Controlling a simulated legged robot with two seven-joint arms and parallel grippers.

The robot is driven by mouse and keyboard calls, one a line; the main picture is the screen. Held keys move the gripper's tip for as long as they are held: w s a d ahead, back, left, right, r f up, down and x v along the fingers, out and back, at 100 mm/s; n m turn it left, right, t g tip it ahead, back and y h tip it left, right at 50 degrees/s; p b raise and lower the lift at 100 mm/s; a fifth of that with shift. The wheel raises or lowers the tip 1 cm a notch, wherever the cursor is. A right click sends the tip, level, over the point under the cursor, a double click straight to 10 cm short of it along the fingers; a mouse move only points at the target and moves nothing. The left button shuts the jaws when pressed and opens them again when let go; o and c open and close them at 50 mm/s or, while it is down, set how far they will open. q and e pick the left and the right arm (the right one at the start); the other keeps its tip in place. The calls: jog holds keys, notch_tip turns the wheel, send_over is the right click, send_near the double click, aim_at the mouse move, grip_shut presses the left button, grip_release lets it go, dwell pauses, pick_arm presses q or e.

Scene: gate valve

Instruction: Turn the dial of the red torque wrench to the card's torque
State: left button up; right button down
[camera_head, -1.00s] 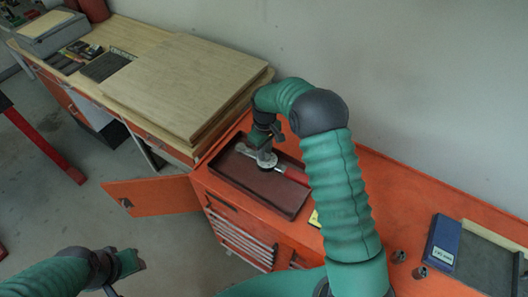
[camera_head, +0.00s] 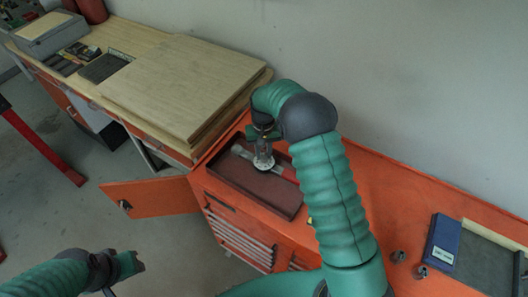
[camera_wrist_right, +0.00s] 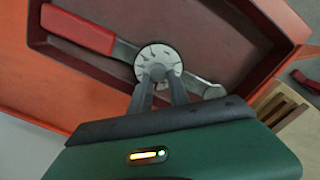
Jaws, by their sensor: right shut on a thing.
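The red torque wrench lies in the dark tray (camera_head: 232,187) on the orange cabinet. Its red handle (camera_wrist_right: 78,28) is at upper left in the right wrist view, and its metal head (camera_wrist_right: 205,88) is to the right. Its pale round dial (camera_wrist_right: 158,55) sits between them. My right gripper (camera_wrist_right: 160,74) is shut on the dial from above; in the head view it (camera_head: 263,160) points down into the tray. My left gripper (camera_head: 136,263) hangs empty at lower left, its jaws unclear. A small yellow edge, perhaps the card, shows beside my right arm; nothing on it is readable.
An orange cabinet door (camera_head: 150,198) stands open at the left. Wooden boards (camera_head: 185,80) are stacked on the bench behind. A blue box (camera_head: 442,240) lies at the right. The tray walls surround the wrench closely.

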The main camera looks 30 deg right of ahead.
jog(key=shift+a, duration=0.15)
jog(key=c, duration=1.4)
grip_release()
jog(key=shift+w, duration=0.1)
jog(key=shift+c, duration=0.2)
jog(key=shift+o, duration=1)
jog(key=shift+w, duration=0.1)
notch_tip(320, 180, up, 17)
jog(key=b, duration=0.2)
jog(key=shift+f+b, duration=0.2)
jog(key=shift+b, duration=0.15)
